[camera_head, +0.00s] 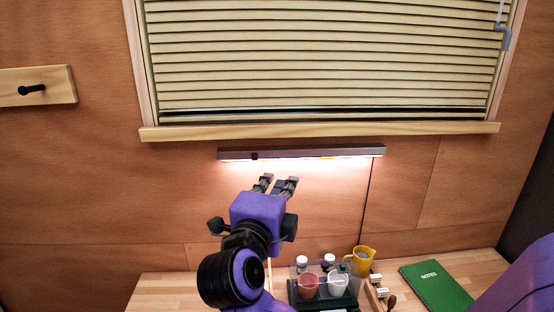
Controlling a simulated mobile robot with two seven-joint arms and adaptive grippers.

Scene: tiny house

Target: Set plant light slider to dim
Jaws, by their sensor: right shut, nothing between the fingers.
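The plant light (320,152) is a long dark bar on the wood wall under the window sill. It glows pinkish white along its underside. A small dark knob (254,156), which looks like the slider, sits near the bar's left end; its markings are too small to read. My right gripper (276,183) is purple and black, and its fingertips point up toward the bar, just below and right of the knob. It is shut and empty, and appears apart from the bar. My left gripper is not in view.
Below is a wooden counter (170,290) with a tray of cups (309,285), a yellow jug (361,259) and a green notebook (437,286). A dark cord (368,200) hangs from the light's right end.

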